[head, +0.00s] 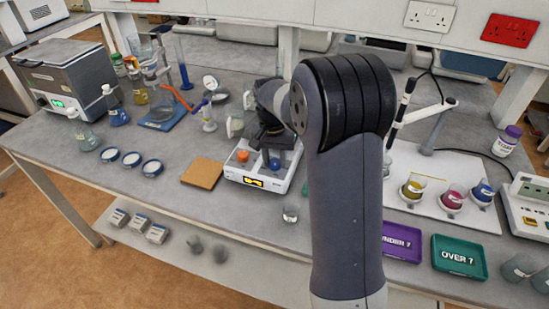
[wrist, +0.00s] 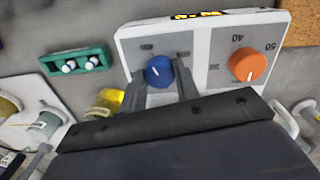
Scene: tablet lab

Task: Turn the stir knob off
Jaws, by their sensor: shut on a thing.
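A white hotplate stirrer (head: 258,178) stands on the grey bench with a lit yellow display at its front. It carries an orange knob (head: 243,156) and a blue knob (head: 275,164). The wrist view shows the blue knob (wrist: 157,70) between the two fingers of my gripper (wrist: 160,82), which is shut on it. A pale pointer line shows on its face; the small labels around it are unreadable. The orange knob (wrist: 247,62) sits clear to the right, beside the numbers 40 and 50. My gripper hides part of the stirrer's top in the head view.
A tan square board (head: 202,173) lies left of the stirrer. A small glass beaker (head: 290,214) stands in front, near the bench edge. A green rack (wrist: 76,61) with white-capped vials and a yellow vessel (wrist: 106,101) show near the gripper in the wrist view.

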